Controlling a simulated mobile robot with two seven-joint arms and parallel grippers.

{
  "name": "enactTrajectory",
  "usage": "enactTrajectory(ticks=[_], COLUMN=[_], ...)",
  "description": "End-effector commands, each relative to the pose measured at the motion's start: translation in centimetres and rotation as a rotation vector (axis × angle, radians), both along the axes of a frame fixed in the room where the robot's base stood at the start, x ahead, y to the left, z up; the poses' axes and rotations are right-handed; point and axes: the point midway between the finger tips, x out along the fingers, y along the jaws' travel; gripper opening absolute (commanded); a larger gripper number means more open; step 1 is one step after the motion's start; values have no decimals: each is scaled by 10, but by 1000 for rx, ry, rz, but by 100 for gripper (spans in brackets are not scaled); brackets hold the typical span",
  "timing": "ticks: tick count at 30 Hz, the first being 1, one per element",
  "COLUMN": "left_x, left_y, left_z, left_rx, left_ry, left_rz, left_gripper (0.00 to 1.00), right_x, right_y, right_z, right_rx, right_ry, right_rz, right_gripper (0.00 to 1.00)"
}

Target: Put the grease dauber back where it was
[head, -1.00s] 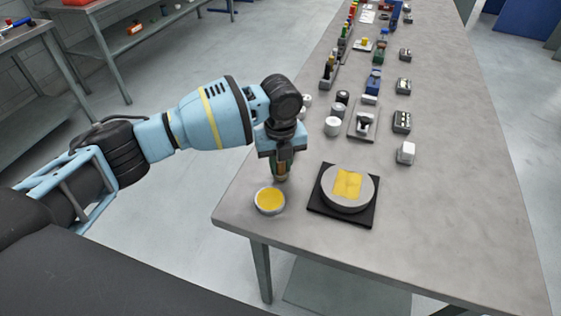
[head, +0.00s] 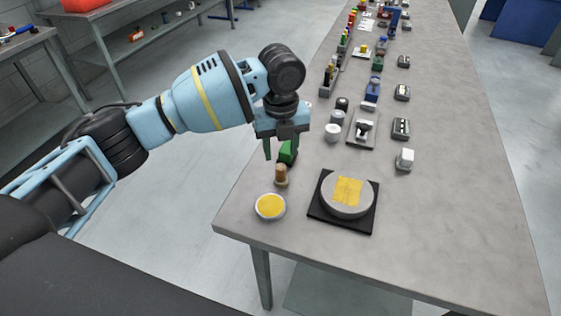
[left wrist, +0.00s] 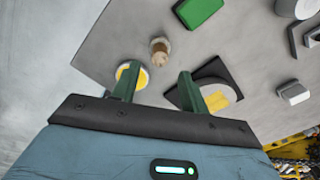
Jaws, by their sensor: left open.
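The grease dauber (head: 281,175), a small tan-brown peg-like piece, stands upright on the table just behind a round tin of yellow grease (head: 270,206). It also shows in the left wrist view (left wrist: 159,50), seen from above and apart from the tin (left wrist: 145,78). My left gripper (head: 284,146) is open and empty above and behind the dauber. Its two green fingers (left wrist: 159,76) are spread apart in the left wrist view, with nothing between them. My right gripper is in neither view.
A green block (head: 287,152) lies just behind the dauber. A grey disc with a yellow patch (head: 345,205) sits on a black square base (head: 327,218) to the right. Several small fixtures and parts line the table behind. The front right of the tabletop is clear.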

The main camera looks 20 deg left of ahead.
Motion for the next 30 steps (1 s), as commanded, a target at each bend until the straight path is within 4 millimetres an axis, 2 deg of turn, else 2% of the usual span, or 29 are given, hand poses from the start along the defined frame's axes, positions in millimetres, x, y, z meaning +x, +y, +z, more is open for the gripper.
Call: enactTrajectory(ticks=[3, 9, 30], left_x=[0, 0, 0], left_y=[0, 0, 0], left_z=[22, 41, 45], left_rx=[-1, -1, 0], left_ry=[-3, 1, 1], left_rz=[-1, 0, 0], left_gripper=[44, 44, 44], right_x=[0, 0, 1], right_y=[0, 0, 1], right_z=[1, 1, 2], right_rx=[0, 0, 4], right_ry=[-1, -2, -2], right_rz=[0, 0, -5], right_gripper=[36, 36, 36])
